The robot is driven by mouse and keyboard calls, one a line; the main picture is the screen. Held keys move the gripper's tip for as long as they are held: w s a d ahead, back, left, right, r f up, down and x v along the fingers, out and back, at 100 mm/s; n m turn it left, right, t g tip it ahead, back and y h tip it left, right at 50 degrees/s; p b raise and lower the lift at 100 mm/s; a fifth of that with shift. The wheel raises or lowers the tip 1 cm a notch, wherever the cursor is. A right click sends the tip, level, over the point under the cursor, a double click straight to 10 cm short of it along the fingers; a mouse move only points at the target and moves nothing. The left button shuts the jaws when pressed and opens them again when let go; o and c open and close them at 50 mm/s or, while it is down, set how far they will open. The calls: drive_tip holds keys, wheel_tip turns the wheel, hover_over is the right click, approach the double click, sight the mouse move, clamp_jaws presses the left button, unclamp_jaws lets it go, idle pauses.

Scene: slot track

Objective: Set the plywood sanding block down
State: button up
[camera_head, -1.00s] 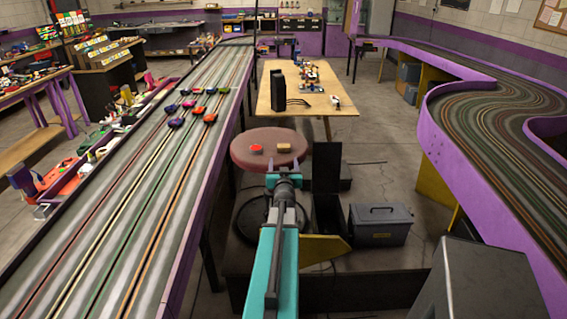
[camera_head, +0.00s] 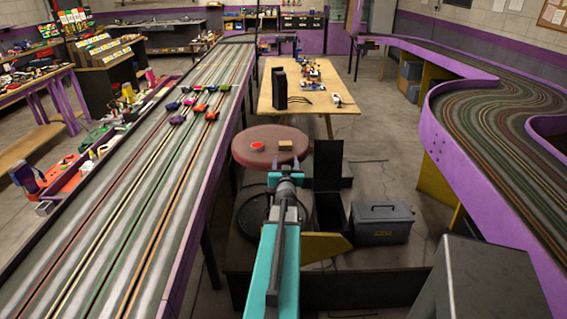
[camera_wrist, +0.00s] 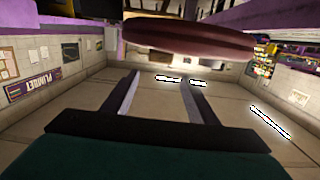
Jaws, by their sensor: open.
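The plywood sanding block (camera_head: 286,145) is a small tan block. It rests on the round reddish-brown stool seat (camera_head: 243,155), to the right of a small red round thing. My gripper (camera_head: 287,174) is at the near side of the seat, in front of the block in the head view. In the wrist view my gripper (camera_wrist: 160,78) shows two dark fingers spread apart with nothing between them. The seat (camera_wrist: 190,35) spans the top of that view, seen edge-on, and the block cannot be made out there.
The red round thing (camera_head: 257,146) sits on the seat left of the block. A purple-sided slot track with several cars (camera_head: 198,108) runs along the left. A winding track (camera_head: 490,105) lies right. A grey case (camera_head: 381,222) and open black box (camera_head: 328,205) are near my arm. A wooden table (camera_head: 325,98) stands behind.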

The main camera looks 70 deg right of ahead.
drive_tip(key=s+d+m+g+y+b, duration=0.3)
drive_tip(key=s+d+m+g+y, duration=0.4)
drive_tip(key=s+m, duration=0.6)
drive_tip(key=s+a+r+m+y+b, duration=0.1)
drive_tip(key=s+a+r+m+y, duration=0.2)
drive_tip(key=a+r, duration=0.4)
drive_tip(key=s+a+r+m+y+b, duration=0.1)
drive_tip(key=s+a+r+m+y, duration=0.3)
drive_tip(key=a+r+m+y, duration=0.2)
wheel_tip(320, 180, up, 2)
drive_tip(key=shift+s+a+m+g, duration=0.15)
drive_tip(key=shift+a+m+g, duration=0.25)
drive_tip(key=shift+m, duration=0.7)
drive_tip(key=shift+a, duration=0.1)
